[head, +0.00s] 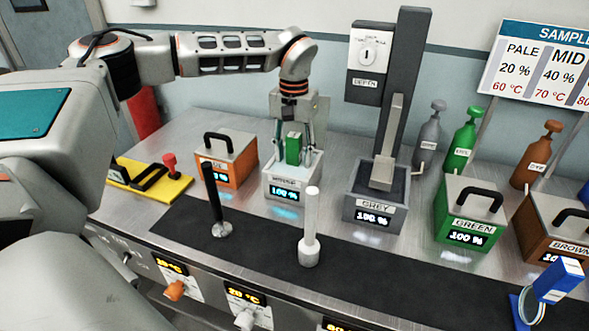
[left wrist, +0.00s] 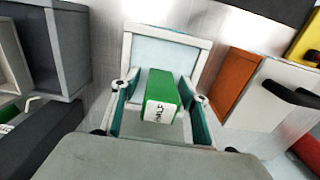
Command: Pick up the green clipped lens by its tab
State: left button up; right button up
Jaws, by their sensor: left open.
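The green tab (head: 293,148) of the clipped lens stands upright in the white-topped tank (head: 280,190), whose display reads 100 %. The lens below the tab is hidden. In the left wrist view the green tab (left wrist: 161,92) shows a white label with dark lettering. My left gripper (head: 294,157) points down over this tank, with one finger on each side of the tab. In the left wrist view my left gripper (left wrist: 162,112) is open, with visible gaps beside the tab. My right gripper is not in view.
An orange tank (head: 238,165) stands to the left, and a grey tank (head: 377,205) with a tall column stands to the right. Green (head: 468,222) and brown (head: 550,235) tanks are farther right. A blue clipped lens (head: 558,280) stands at the front right. Black (head: 214,200) and white (head: 311,225) posts stand in front.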

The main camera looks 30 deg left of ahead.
pick_arm(q)
grip_shut()
jog(key=shift+r, duration=0.1)
jog(key=shift+r, duration=0.1)
jog(key=shift+r, duration=0.6)
notch_tip(320, 180, up, 12)
jog(key=p, duration=0.2)
jog(key=shift+r+p, duration=0.1)
jog(key=shift+p, duration=0.25)
notch_tip(320, 180, up, 6)
jog(key=p, duration=0.4)
jog(key=shift+r+p, duration=0.2)
jog(key=shift+p, duration=0.15)
